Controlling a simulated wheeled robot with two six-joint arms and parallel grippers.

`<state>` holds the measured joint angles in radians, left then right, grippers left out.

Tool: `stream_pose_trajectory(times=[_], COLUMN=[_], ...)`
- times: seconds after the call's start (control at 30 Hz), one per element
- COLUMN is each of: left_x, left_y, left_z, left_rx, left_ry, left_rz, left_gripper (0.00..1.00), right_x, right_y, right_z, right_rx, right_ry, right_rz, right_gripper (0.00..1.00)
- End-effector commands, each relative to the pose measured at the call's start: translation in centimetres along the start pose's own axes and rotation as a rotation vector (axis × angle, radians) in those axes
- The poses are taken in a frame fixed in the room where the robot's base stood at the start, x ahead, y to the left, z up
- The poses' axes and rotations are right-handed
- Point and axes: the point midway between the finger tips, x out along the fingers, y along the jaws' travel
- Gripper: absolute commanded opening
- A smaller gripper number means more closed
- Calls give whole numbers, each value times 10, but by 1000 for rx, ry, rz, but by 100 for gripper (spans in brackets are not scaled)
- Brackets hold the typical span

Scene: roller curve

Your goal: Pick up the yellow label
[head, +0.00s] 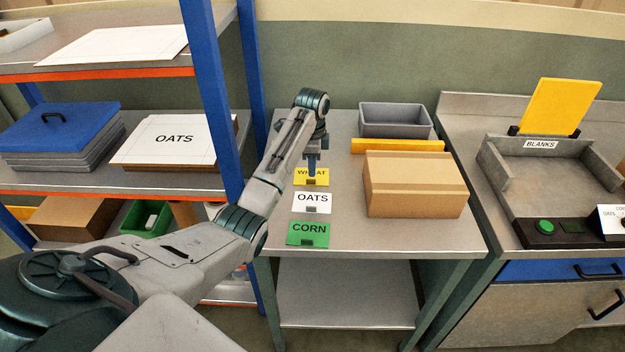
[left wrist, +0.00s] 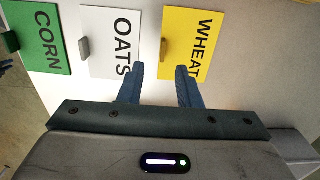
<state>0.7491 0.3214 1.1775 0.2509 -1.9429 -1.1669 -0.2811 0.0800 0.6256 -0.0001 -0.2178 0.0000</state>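The yellow label (head: 319,182), marked WHEAT, lies flat on the grey table at the back of a column of three labels. My left gripper (head: 312,168) points down over the yellow label. In the left wrist view its two blue fingers (left wrist: 160,70) are apart, with nothing between them. The tab lies in line with the gap; whether the fingertips touch the label cannot be told. My right gripper is not in view.
A white OATS label (head: 312,208) and a green CORN label (head: 308,241) lie nearer the table front. A cardboard box (head: 415,190), a yellow bar (head: 398,146) and a grey bin (head: 395,127) stand to the right. A blue shelf post (head: 215,90) stands left.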

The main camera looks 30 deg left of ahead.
Motion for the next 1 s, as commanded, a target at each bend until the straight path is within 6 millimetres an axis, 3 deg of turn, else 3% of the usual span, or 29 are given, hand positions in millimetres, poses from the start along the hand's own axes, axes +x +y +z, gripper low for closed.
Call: stream_pose_trajectory(times=[0.27,0.43,0.7,0.87,1.0], left_x=[30,52,56,56,56], left_y=[-3,-3,-4,-4,-4], left_z=[-1,-1,0,0,0], left_rx=[-1,-1,0,-1,-1], left_ry=[0,0,0,0,0], left_rz=[5,1,-2,-1,-1], left_gripper=[31,31,31,0,0], right_x=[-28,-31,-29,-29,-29], right_y=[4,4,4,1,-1], right_z=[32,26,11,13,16], right_rx=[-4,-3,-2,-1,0], right_ry=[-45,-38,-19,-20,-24], right_rz=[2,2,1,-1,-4], right_gripper=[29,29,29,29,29])
